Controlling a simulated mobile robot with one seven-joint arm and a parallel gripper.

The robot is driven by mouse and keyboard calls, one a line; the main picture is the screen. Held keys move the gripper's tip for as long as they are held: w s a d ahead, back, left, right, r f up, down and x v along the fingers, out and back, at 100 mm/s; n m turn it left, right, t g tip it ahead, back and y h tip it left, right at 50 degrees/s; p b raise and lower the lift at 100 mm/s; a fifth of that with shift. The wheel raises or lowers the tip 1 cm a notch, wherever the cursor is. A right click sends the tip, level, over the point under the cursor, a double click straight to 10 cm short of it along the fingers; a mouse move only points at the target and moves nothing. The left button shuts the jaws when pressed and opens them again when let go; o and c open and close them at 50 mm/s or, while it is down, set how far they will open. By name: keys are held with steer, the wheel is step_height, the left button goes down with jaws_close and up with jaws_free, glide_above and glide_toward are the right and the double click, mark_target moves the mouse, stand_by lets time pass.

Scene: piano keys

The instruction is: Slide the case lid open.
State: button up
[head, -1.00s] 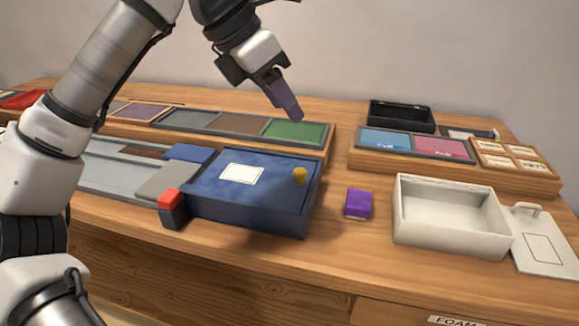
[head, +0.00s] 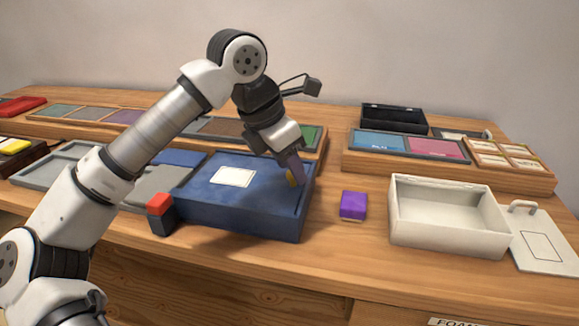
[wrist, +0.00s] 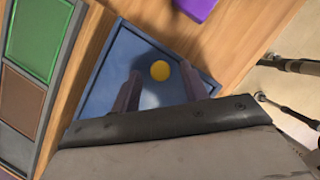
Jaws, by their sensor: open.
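The blue case (head: 240,212) sits on the wooden table, its flat blue lid (head: 205,178) on top with a white label (head: 233,177). My gripper (head: 297,176) points down over the lid's right end, close to the knob.
A red-topped dark block (head: 160,213) stands at the case's front left corner. A purple block (head: 353,205) lies right of the case, with bare table between. A white open box (head: 445,232) stands further right. A rack with coloured panels (head: 225,128) runs behind the case.

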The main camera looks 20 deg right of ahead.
steer(key=shift+d+f, duration=0.15)
steer(key=shift+f, duration=0.15)
jaws_close()
steer(key=shift+w, duration=0.1)
